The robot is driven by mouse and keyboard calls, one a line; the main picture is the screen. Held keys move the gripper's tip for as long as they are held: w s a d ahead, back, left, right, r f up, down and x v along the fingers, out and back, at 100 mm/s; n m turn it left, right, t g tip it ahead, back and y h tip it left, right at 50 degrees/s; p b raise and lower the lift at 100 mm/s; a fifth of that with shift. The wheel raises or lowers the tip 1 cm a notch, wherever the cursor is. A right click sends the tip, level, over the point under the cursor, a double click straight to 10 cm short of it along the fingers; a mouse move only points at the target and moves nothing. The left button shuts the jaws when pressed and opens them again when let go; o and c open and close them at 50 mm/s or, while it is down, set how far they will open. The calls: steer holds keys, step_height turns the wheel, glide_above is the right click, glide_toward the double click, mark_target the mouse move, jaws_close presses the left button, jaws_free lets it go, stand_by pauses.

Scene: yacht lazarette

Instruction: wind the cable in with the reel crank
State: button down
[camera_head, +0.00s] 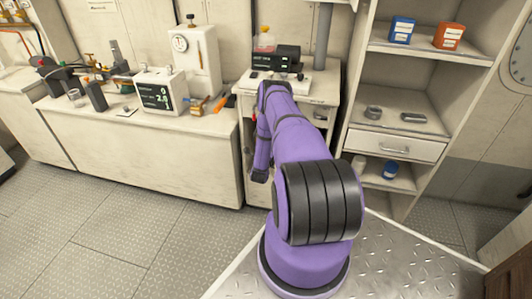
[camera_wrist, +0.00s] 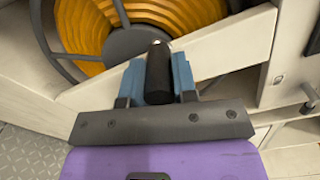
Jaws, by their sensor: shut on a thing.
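In the wrist view the orange cable (camera_wrist: 82,28) lies in coils on a reel with a dark hub (camera_wrist: 125,42) and dark spokes. The reel is cut off by the top of the picture. The crank's black handle (camera_wrist: 158,62) points towards the camera in front of the reel. My gripper (camera_wrist: 158,84) is shut on this handle, with one blue finger on each side. The crank's arm is hard to make out. In the head view my arm hides the reel, the crank and my gripper.
A pale slanted board (camera_wrist: 225,48) crosses in front of the reel close to my gripper. In the head view a workbench (camera_head: 140,150) with instruments stands at left. Open shelves (camera_head: 400,85) with a drawer (camera_head: 395,146) stand at right. The floor at left (camera_head: 110,230) is clear.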

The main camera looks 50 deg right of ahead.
steer(key=shift+s+d+r+m, duration=0.15)
steer(key=shift+s+r+m, duration=0.25)
steer(key=shift+m, duration=0.3)
steer(key=shift+s, duration=0.1)
steer(key=c, duration=0.9)
jaws_free()
steer(key=v, duration=1)
steer(key=shift+a, duration=0.35)
steer(key=shift+s, duration=0.1)
